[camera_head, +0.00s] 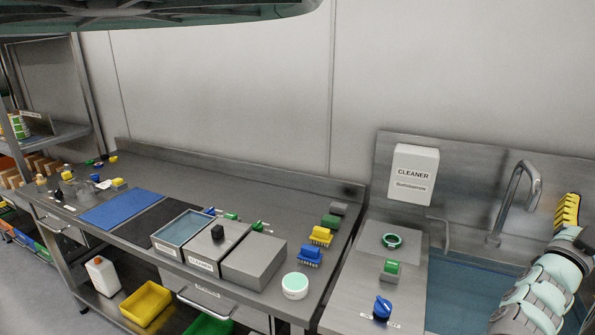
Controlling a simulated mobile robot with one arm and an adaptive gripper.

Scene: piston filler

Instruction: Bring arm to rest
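My arm (545,290), with pale teal link covers, enters at the lower right and reaches up along the right edge over the sink. Its far end runs to the picture's edge, and no fingertips can be made out. A yellow object (567,211) with a toothed, brush-like edge shows just above the end of the arm. I cannot tell whether it is held or stands behind the arm.
The sink (460,290) with its tap (515,200) lies beside my arm. Left of it, a counter (375,290) carries a green brush (391,269) and a blue knob (382,308). A long steel table (180,165) holds lidded boxes (255,262), a white tub (295,286) and brushes (321,236).

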